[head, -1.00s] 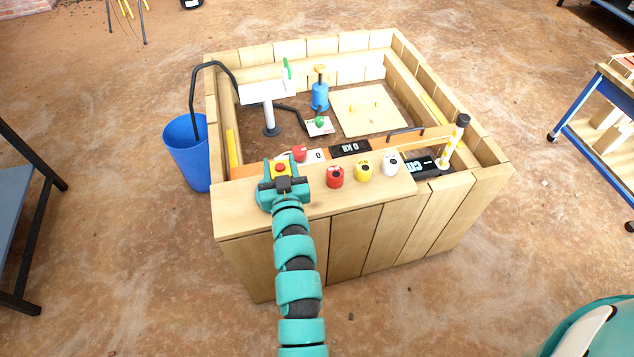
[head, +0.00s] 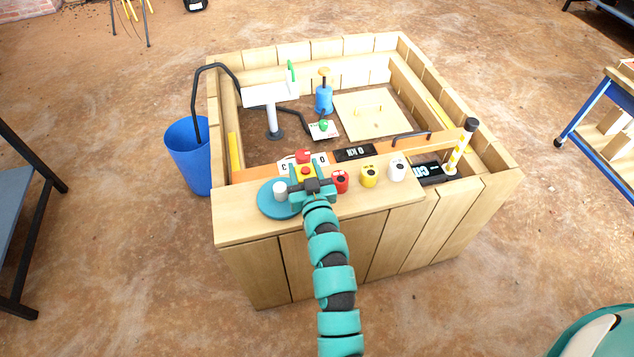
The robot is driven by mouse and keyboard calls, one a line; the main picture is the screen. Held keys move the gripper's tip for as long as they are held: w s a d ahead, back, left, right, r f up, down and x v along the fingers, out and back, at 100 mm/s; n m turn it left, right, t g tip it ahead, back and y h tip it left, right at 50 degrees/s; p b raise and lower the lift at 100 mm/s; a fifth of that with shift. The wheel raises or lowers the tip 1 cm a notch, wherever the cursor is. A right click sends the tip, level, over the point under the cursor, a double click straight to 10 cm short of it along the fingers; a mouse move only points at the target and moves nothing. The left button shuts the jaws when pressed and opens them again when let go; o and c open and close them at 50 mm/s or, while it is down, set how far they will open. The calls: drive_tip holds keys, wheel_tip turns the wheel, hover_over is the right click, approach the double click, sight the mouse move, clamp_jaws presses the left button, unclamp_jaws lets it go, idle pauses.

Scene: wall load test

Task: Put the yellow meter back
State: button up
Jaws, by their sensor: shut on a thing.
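A yellow meter-like cylinder (head: 369,176) with a dark face stands on the wooden ledge, between a red one (head: 340,181) and a white one (head: 397,170). My gripper (head: 309,183) is over the ledge, left of the red cylinder. A small yellow thing with a red top (head: 305,172) shows at the gripper, which is shut on it as far as I can see. The fingertips are hidden. A teal disc (head: 272,199) with a white knob lies on the ledge, left of the gripper.
Another red cylinder (head: 303,155) is just behind the gripper. A black display (head: 354,152) and a yellow-and-white post (head: 461,147) stand along the front beam. A blue bucket (head: 187,155) stands left of the wooden box. The ledge's front left is bare.

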drive_tip(key=d+f, duration=0.1)
drive_tip(key=f, duration=0.1)
drive_tip(key=w+d+f, duration=0.1)
drive_tip(key=d+f, duration=0.1)
drive_tip(key=shift+w, duration=0.15)
drive_tip(key=shift+f+p, duration=0.35)
drive_tip(key=shift+f, duration=1.2)
drive_tip(key=shift+f, duration=0.15)
drive_tip(key=o, duration=1)
